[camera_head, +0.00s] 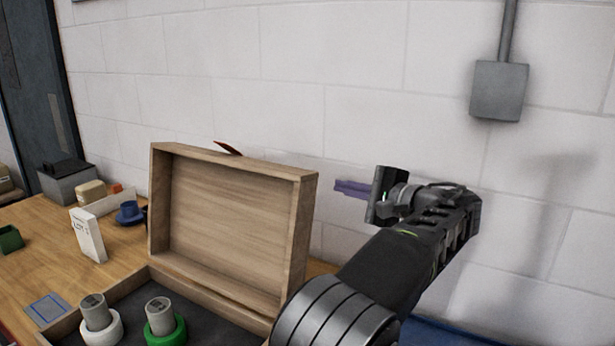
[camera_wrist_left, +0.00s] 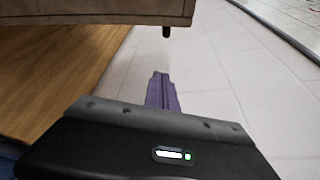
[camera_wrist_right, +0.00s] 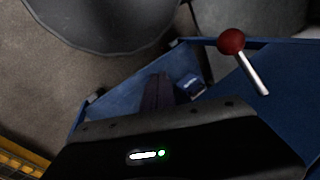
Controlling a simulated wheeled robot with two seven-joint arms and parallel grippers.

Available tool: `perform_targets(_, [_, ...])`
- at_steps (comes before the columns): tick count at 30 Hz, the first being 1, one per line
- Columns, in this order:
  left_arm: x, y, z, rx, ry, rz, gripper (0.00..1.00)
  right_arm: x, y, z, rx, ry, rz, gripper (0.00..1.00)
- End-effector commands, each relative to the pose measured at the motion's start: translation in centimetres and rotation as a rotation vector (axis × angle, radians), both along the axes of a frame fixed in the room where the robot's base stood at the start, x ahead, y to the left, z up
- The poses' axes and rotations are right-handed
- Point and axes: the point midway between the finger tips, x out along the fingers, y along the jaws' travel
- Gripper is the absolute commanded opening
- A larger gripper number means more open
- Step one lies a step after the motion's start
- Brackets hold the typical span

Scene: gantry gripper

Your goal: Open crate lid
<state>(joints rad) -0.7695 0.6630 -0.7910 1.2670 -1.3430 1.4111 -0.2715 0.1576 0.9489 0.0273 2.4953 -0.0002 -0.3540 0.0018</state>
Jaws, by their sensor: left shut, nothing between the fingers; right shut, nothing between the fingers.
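The wooden crate's lid (camera_head: 228,235) stands raised, close to upright, at the rear of the crate (camera_head: 215,299); its inner face shows. A dark red tab (camera_head: 228,148) sticks up at its top edge. My left gripper (camera_head: 340,188) is shut and empty, to the right of the lid, its purple fingers pointing left with a gap to it. The left wrist view shows these fingers (camera_wrist_left: 162,78) and a panel edge above, likely the lid. My right gripper (camera_wrist_right: 160,78) is shut and empty in the right wrist view; it is outside the head view.
In the crate, grey cylinders stand in a white ring (camera_head: 102,330) and a green ring (camera_head: 166,330). A white box (camera_head: 88,236) and a blue part (camera_head: 130,212) stand on the table left. A white block wall is behind. A red-knobbed lever (camera_wrist_right: 231,41) is near my right gripper.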

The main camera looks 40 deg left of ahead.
Motion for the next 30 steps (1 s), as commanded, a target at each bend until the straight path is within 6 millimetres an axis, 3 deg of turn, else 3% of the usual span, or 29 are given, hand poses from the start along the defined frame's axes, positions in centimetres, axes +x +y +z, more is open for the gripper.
perform_targets(11, [0.0, 0.2, -0.1, -0.002, 0.001, 0.001, 0.0, 0.0, 0.0, 0.1, 0.0, 0.0, 0.0, 0.0])
perform_targets(16, [0.2, 1.5, -0.3, -0.004, 0.002, 0.003, 0.0, 0.0, 0.0, 0.2, -0.001, 0.0, 0.0, 0.0])
perform_targets(23, [1.0, 5.0, -0.6, -0.001, 0.003, 0.003, 0.0, -0.1, 0.0, 1.1, -0.003, 0.003, 0.0, 0.0])
perform_targets(30, [2.0, 9.8, -1.3, -0.002, 0.003, 0.004, 0.0, -0.2, -0.1, 2.4, -0.006, 0.008, -0.002, 0.0])
